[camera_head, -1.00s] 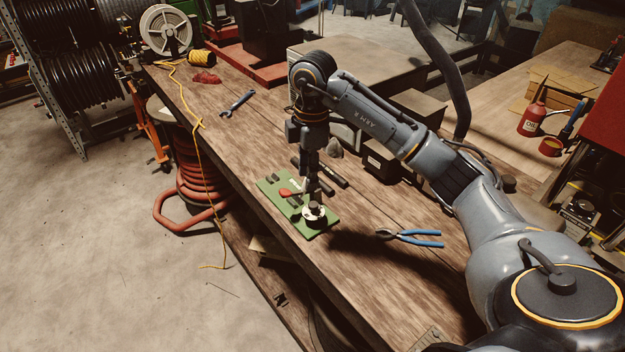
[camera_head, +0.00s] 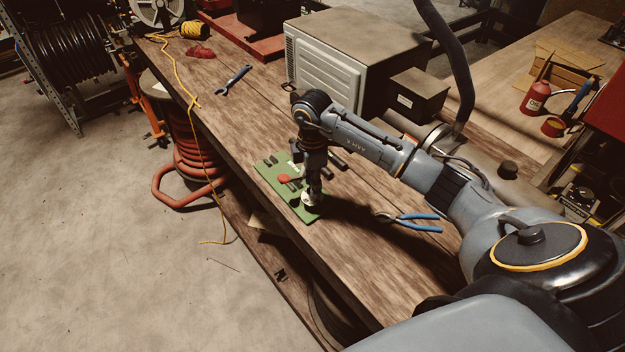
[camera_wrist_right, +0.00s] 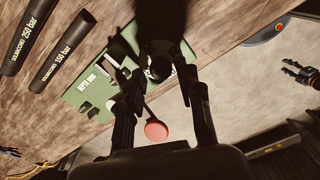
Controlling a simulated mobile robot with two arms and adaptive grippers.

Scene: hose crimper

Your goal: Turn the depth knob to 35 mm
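The green depth panel (camera_head: 270,178) lies on the workbench, with a red-headed lever (camera_head: 284,178) on it. The depth knob, with its pale round dial (camera_head: 307,200), is at the panel's near end.
Blue-handled pliers (camera_head: 412,221) lie right of the panel. Two black labelled cylinders (camera_wrist_right: 62,52) lie beside the panel. A wrench (camera_head: 233,80) and a large grey box (camera_head: 335,65) are farther back. The bench's left edge runs close to the panel.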

